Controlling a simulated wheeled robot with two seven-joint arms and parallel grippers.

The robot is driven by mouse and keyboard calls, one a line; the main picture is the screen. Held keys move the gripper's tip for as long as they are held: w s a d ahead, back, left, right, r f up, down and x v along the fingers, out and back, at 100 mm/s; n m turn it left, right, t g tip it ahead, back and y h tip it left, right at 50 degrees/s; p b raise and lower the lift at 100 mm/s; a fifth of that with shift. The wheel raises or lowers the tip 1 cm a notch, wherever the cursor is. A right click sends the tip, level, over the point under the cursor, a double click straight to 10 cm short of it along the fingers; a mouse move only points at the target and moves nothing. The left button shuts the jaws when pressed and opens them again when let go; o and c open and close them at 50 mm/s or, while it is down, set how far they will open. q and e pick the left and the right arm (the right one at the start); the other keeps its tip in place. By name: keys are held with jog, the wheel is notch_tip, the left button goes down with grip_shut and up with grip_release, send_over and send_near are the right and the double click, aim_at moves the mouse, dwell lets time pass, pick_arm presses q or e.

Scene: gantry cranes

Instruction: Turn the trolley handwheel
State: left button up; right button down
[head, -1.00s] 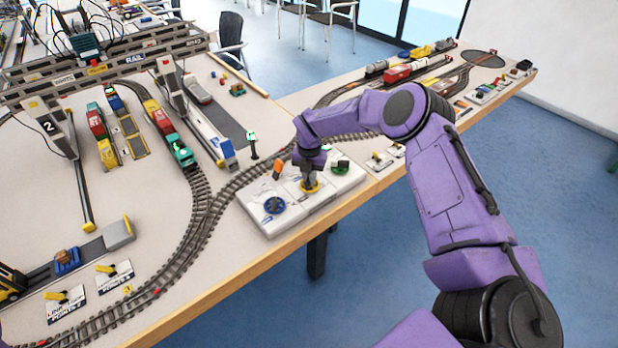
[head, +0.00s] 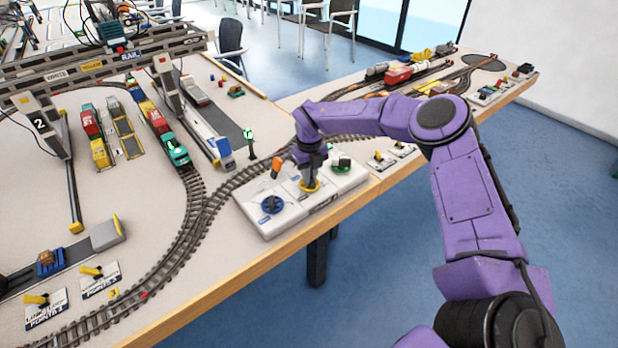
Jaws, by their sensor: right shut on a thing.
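A white control panel (head: 333,199) at the table's front edge carries a blue handwheel (head: 272,204), a yellow handwheel (head: 310,187) and a green handwheel (head: 342,165). I cannot read which one is labelled trolley. My right gripper (head: 310,181) points down and is shut on the yellow handwheel, covering its middle. The gantry crane (head: 72,70) spans the tracks at the upper left, with its teal trolley (head: 114,34) on the beam toward the right. My left gripper is not in view.
An orange lever (head: 276,167) stands on the panel close to the left of my right gripper. A green signal post (head: 249,143) stands behind the panel. Curved track (head: 207,207) with a train (head: 166,137) runs to the left.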

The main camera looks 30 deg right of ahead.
jog(key=shift+n, duration=0.8)
jog(key=c, duration=1.2)
grip_release()
jog(key=shift+o, duration=0.2)
notch_tip(320, 180, up, 11)
jog(key=b, duration=0.2)
jog(key=shift+f, duration=0.2)
